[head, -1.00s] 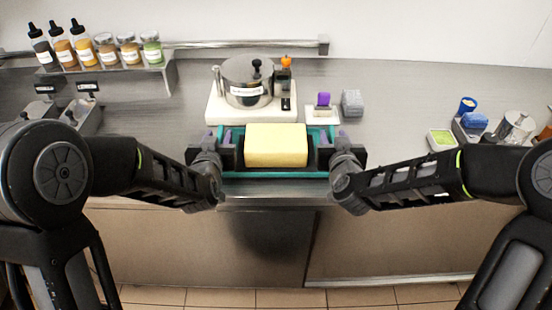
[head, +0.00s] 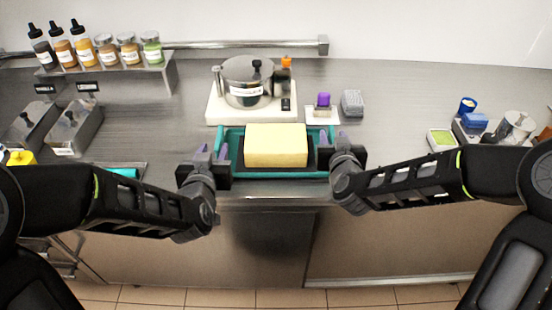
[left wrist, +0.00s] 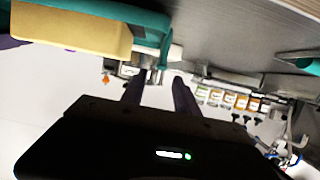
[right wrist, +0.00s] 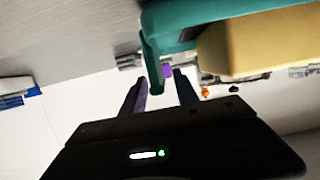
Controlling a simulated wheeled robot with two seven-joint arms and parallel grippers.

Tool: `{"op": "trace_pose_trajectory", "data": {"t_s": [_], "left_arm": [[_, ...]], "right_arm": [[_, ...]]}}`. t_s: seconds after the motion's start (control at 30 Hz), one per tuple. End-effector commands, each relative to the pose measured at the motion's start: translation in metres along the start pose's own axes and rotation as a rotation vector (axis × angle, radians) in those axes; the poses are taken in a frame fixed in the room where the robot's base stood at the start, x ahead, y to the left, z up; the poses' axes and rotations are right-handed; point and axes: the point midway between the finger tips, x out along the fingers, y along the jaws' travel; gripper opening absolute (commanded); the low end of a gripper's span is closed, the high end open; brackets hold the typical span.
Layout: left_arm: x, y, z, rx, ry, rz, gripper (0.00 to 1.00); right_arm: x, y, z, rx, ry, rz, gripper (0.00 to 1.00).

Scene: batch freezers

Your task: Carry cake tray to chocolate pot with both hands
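The teal cake tray (head: 228,150) sits on the steel counter near its front edge, with a yellow block-shaped cake (head: 276,146) inside. A lidded steel pot (head: 246,84), likely the chocolate pot, stands on a white base just behind it. My left gripper (head: 211,152) is open at the tray's left end; in the left wrist view its fingers (left wrist: 164,77) are apart near the teal end wall. My right gripper (head: 332,138) is at the right end; in the right wrist view its fingers (right wrist: 157,80) are spread either side of the teal end wall, with gaps visible. Exact contact is unclear.
A purple-topped item (head: 323,101) and a grey block (head: 352,102) stand behind the tray's right end. Metal bins (head: 75,128) and a shelf of bottles and jars (head: 105,68) are at left. A green-filled container (head: 441,139) is at right.

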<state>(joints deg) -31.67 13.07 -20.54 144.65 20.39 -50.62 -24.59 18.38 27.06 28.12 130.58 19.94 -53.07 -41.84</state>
Motion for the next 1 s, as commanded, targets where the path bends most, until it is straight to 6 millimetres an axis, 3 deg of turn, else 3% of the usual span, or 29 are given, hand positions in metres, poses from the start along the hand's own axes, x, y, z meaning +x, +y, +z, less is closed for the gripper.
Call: {"op": "trace_pose_trajectory", "data": {"t_s": [0.17, 0.6, 1.0], "left_arm": [[0.0, 0.0, 0.0, 0.0, 0.0, 0.0, 0.36], [0.0, 0.0, 0.0, 0.0, 0.0, 0.0, 0.36], [0.0, 0.0, 0.0, 0.0, 0.0, 0.0, 0.36]], "right_arm": [[-0.009, 0.0, -0.001, -0.001, 0.001, 0.0, 0.36], [-0.071, 0.0, -0.001, -0.002, 0.001, 0.0, 0.36], [-0.075, 0.0, 0.0, 0.0, 0.0, 0.0, 0.36]]}}
